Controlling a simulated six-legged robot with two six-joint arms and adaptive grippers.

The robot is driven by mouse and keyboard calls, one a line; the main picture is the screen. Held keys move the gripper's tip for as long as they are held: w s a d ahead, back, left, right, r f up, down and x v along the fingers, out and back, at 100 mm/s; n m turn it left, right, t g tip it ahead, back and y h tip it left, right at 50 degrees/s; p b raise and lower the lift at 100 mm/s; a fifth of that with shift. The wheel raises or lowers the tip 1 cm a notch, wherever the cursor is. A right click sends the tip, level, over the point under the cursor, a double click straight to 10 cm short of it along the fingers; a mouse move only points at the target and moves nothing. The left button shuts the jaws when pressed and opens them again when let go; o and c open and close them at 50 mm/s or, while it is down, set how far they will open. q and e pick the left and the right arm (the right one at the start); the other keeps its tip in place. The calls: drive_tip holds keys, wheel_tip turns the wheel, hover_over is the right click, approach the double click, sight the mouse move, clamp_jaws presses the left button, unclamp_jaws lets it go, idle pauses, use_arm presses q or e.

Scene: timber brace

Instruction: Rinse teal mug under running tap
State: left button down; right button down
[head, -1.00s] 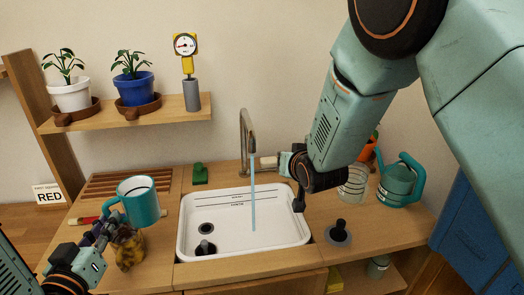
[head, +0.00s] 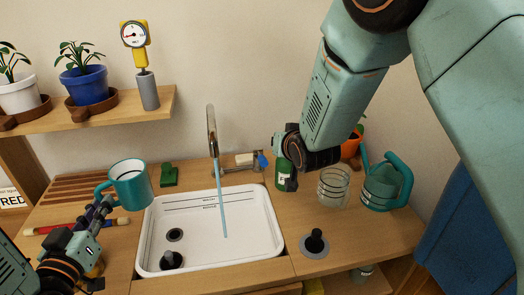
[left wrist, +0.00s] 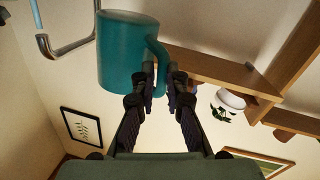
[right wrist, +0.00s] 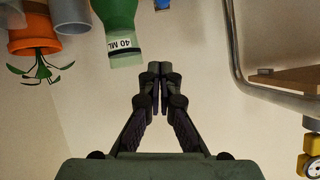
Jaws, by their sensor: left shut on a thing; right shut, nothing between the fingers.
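The teal mug (head: 131,186) is upright in the head view, just left of the basin's back left corner. My left gripper (head: 106,205) is shut on its handle; the left wrist view shows the mug (left wrist: 122,55) between and beyond the fingertips (left wrist: 161,75). The tap (head: 211,125) is running, and a blue water stream (head: 221,205) falls into the white basin (head: 262,225), right of the mug and apart from it. My right gripper is shut and empty in the right wrist view (right wrist: 160,70). In the head view its arm partly hides it, near the green bottle.
A green bottle (head: 283,177), a clear jar (head: 333,188) and a teal watering can (head: 386,186) stand right of the basin. A green block (head: 169,175) lies behind it. A shelf (head: 120,107) with potted plants and a gauge (head: 134,35) is above left.

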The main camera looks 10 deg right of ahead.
drive_tip(key=b, duration=0.1)
hover_over(261, 157)
drive_tip(key=s+d, duration=0.2)
wheel_tip(261, 157, down, 4)
drive_tip(key=shift+w+a+f, duration=0.1)
drive_tip(key=shift+a+f, duration=0.05)
drive_tip(key=shift+f, duration=0.05)
wheel_tip(261, 157, down, 3)
drive_tip(key=shift+w+a, duration=0.1)
drive_tip(key=shift+a, duration=0.05)
drive_tip(key=shift+a+f, duration=0.1)
drive_tip(key=shift+f, duration=0.45)
drive_tip(key=shift+s+a, duration=0.15)
drive_tip(key=shift+s, duration=0.1)
